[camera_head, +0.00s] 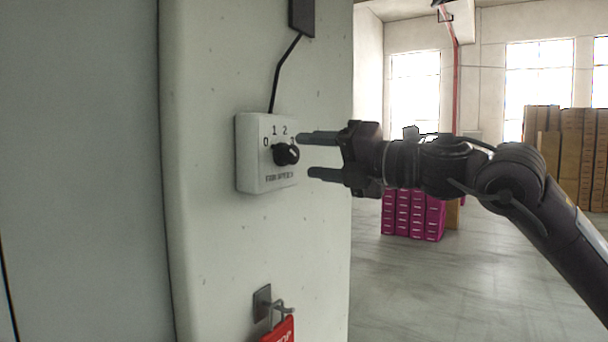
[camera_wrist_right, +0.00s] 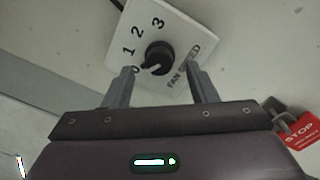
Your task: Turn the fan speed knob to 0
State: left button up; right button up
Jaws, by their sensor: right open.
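The fan speed knob (camera_head: 287,154) is black and round, on a white switch box (camera_head: 250,176) mounted on a pale wall panel. My left gripper is not in view.
A black cable (camera_head: 275,80) runs up from the box. Below, a red stop tag (camera_head: 279,331) hangs from a metal hook (camera_head: 267,302). Magenta boxes (camera_head: 413,215) and brown cartons (camera_head: 575,145) stand behind on the open floor.

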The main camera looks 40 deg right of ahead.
pick_arm(q)
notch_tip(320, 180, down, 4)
jog(key=b, duration=0.2)
jog(key=shift+b, duration=0.35)
pick_arm(e)
jog(key=v, duration=0.4)
jog(key=shift+s, duration=0.15)
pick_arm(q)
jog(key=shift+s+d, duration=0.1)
